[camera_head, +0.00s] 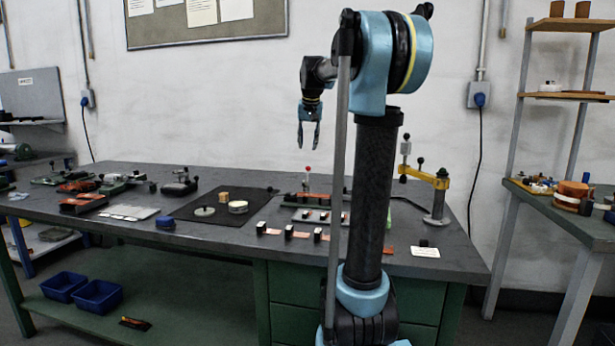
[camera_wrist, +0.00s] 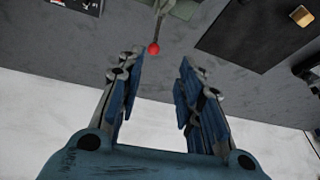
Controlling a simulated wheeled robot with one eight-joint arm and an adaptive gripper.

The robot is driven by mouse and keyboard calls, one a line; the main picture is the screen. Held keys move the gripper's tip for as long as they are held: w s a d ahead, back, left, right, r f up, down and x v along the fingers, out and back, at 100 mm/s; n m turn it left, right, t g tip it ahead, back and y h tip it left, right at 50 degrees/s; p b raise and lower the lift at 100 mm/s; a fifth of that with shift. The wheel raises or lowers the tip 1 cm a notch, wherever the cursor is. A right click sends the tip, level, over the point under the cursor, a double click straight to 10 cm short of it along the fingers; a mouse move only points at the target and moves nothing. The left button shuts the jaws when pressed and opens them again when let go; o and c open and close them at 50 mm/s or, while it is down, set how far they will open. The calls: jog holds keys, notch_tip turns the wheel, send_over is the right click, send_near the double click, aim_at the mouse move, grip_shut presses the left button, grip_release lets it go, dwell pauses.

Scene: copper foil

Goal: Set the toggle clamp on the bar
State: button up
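A lever with a red ball knob (camera_head: 308,168) stands upright at the back of a dark fixture in the head view; it looks like the toggle clamp's handle. The red knob also shows in the wrist view (camera_wrist: 154,48), with its rod running up to a grey-green base. A reddish-brown bar (camera_head: 318,197) lies along the fixture, partly hidden by my arm. My gripper (camera_head: 309,146) hangs fingers down, above the knob and apart from it. In the wrist view my gripper (camera_wrist: 160,62) is open and empty, with the knob showing between the fingertips. Whether the clamp touches the bar cannot be told.
A black mat (camera_head: 190,212) with a wooden block (camera_head: 223,197) and round discs lies left of the fixture. Small black blocks stand in front. A yellow-armed stand (camera_head: 438,184) is at the right. Several tools crowd the bench's left end. Air around my gripper is clear.

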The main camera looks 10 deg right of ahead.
jog(key=x, duration=1)
jog(key=d+x, duration=0.1)
jog(key=x, duration=0.5)
jog(key=shift+f, duration=0.15)
jog(key=shift+c, duration=0.6)
grip_shut()
